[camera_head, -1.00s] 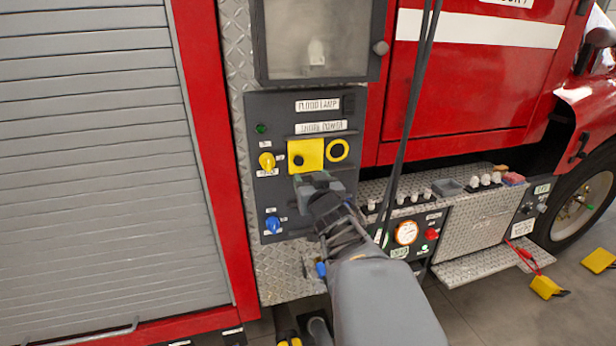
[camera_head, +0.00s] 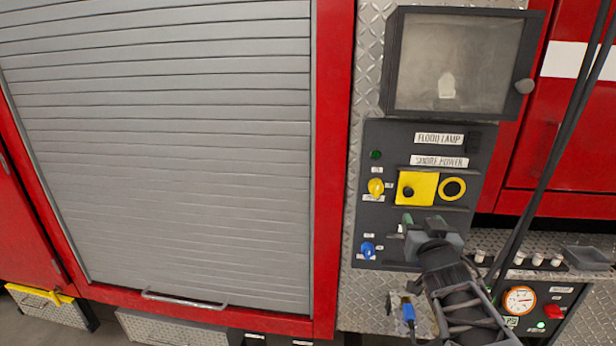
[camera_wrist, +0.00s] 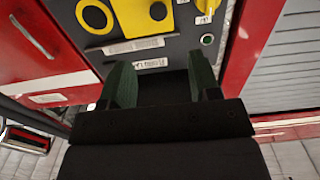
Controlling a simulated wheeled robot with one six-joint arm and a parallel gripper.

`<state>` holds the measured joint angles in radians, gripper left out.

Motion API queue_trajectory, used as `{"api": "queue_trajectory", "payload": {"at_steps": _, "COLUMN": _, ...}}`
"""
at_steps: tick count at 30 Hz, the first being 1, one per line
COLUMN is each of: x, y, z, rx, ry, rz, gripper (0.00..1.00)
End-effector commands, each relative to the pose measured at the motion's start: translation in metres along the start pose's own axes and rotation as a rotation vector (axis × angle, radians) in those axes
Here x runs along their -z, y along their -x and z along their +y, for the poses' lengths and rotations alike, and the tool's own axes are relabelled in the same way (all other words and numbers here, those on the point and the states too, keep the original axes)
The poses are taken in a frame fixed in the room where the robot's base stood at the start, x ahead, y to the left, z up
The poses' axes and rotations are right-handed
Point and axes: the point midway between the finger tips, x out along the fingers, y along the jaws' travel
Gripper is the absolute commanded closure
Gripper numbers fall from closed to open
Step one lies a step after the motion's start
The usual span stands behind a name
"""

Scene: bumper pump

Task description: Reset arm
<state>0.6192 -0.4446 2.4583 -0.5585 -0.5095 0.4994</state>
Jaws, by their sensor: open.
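My gripper (camera_head: 420,222) is in front of the dark control panel (camera_head: 388,140) on the red truck, just below the yellow shore power cover. In the wrist view the two green fingers of my gripper (camera_wrist: 163,85) stand apart with nothing between them. The panel also shows there, upside down, past the fingertips. I cannot tell the exact gap between the fingertips and the panel.
A grey roller shutter (camera_head: 180,130) with a bottom handle fills the left. A glass-fronted box (camera_head: 455,65) with a knob is above the panel. Dark cables (camera_head: 560,140) hang at the right. A pump panel with a gauge (camera_head: 520,300) is at the lower right.

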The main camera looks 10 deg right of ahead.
Motion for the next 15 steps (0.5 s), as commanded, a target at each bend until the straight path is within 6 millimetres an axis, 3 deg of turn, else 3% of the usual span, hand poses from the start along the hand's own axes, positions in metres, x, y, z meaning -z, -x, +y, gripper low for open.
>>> {"api": "queue_trajectory", "payload": {"at_steps": 2, "x": 0.0, "y": 0.0, "z": 0.001, "rx": -0.002, "ry": 0.008, "rz": -0.002, "gripper": 0.43}}
{"api": "queue_trajectory", "payload": {"at_steps": 5, "x": -0.018, "y": 0.001, "z": 0.012, "rx": -0.064, "ry": 0.049, "rz": -0.102, "gripper": 0.43}}
{"api": "queue_trajectory", "payload": {"at_steps": 10, "x": -0.072, "y": 0.022, "z": 0.033, "rx": -0.206, "ry": 0.072, "rz": -0.434, "gripper": 0.43}}
{"api": "queue_trajectory", "payload": {"at_steps": 13, "x": -0.104, "y": 0.045, "z": 0.016, "rx": -0.2, "ry": 0.075, "rz": -0.668, "gripper": 0.43}}
{"api": "queue_trajectory", "payload": {"at_steps": 15, "x": -0.123, "y": 0.065, "z": -0.005, "rx": -0.154, "ry": 0.081, "rz": -0.824, "gripper": 0.43}}
